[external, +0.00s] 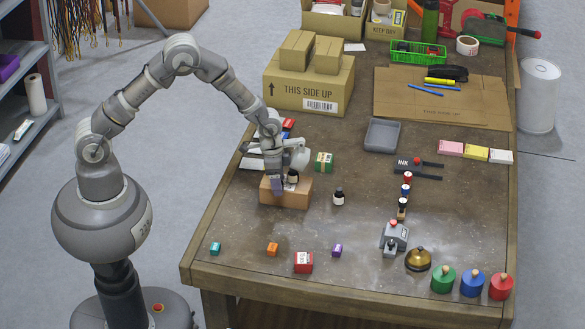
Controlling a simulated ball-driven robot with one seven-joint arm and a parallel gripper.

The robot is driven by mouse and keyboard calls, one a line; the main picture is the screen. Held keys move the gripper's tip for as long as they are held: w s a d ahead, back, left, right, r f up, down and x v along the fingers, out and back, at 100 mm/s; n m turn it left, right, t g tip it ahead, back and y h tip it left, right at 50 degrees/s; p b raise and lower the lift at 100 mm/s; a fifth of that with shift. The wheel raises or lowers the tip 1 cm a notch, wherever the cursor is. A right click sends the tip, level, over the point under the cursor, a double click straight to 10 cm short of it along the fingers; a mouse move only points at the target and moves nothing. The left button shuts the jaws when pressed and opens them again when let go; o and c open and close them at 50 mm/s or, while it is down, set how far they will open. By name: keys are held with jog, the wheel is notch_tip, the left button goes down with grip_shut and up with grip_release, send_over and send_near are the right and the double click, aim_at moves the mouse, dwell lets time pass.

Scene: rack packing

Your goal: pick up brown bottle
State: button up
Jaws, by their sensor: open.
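Two small dark bottles with pale labels show in the external view; their exact colour is hard to tell. One dark bottle (293,177) is at the small cardboard box (295,199), right beside my gripper and partly hidden by it. The other dark bottle (338,197) stands upright on the table, to the right of that box and apart from my gripper. My gripper (284,184) points down at the box and is open. I cannot tell whether the near bottle is between the fingers or touching them.
Stamps (405,191), a brass bell (418,259) and a grey stapler-like device (394,238) are to the right. Small coloured blocks (303,262) line the front. Large cartons (315,92) stand behind. The table centre is mostly clear.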

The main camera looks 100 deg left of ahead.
jog(key=shift+r, duration=0.1)
jog(key=shift+c, duration=0.2)
